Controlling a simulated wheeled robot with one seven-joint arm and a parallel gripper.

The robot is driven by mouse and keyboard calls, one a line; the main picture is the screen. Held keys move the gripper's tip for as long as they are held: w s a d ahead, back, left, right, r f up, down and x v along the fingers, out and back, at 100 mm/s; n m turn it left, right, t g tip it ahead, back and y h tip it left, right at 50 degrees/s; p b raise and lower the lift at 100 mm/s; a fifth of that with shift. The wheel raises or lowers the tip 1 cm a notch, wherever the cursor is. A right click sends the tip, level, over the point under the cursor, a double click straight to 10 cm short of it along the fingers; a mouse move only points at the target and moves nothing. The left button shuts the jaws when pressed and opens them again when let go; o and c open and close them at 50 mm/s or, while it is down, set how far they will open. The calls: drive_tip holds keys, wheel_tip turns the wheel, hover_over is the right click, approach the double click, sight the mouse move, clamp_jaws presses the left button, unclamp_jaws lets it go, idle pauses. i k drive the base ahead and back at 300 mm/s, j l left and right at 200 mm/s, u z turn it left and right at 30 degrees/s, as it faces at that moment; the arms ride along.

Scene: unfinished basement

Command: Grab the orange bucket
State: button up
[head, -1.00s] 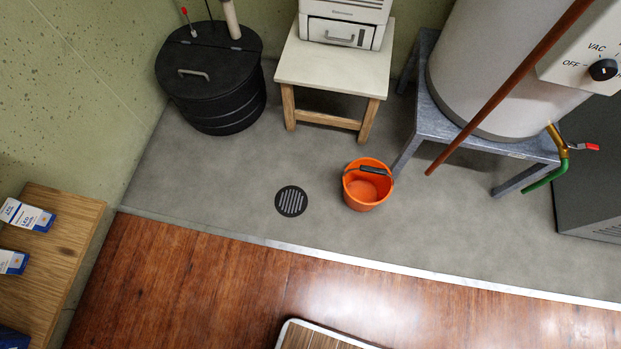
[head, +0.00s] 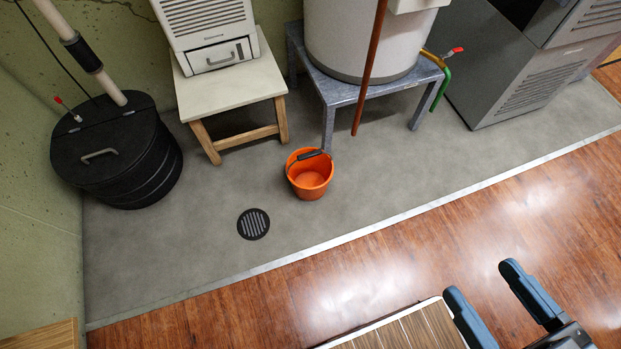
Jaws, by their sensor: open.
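The orange bucket (head: 309,180) stands upright on the grey concrete floor near the middle of the head view. Its dark handle grip rests at the far rim, and it looks empty inside. My gripper (head: 482,279) is at the lower right, with two dark blue-grey fingers spread apart and nothing between them. It is well apart from the bucket, to its right and nearer to me, over the wooden floor.
A round floor drain (head: 253,224) lies left of the bucket. Behind stand a small white-topped table (head: 226,92), a metal stand (head: 351,88) under a white tank, and a black lidded bin (head: 117,152). A pale strip (head: 401,218) edges the concrete. Open floor lies between bucket and gripper.

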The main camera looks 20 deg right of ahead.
sight(309, 169)
drive_tip(key=i+l+u, duration=0.1)
drive_tip(key=l, duration=0.25)
drive_tip(key=i+l+u, duration=0.25)
drive_tip(key=i+l, duration=0.15)
drive_tip(key=l, duration=0.3)
drive_tip(key=i+l+u, duration=0.15)
drive_tip(key=l, duration=0.25)
drive_tip(key=i+l+u, duration=0.1)
drive_tip(key=l, duration=0.3)
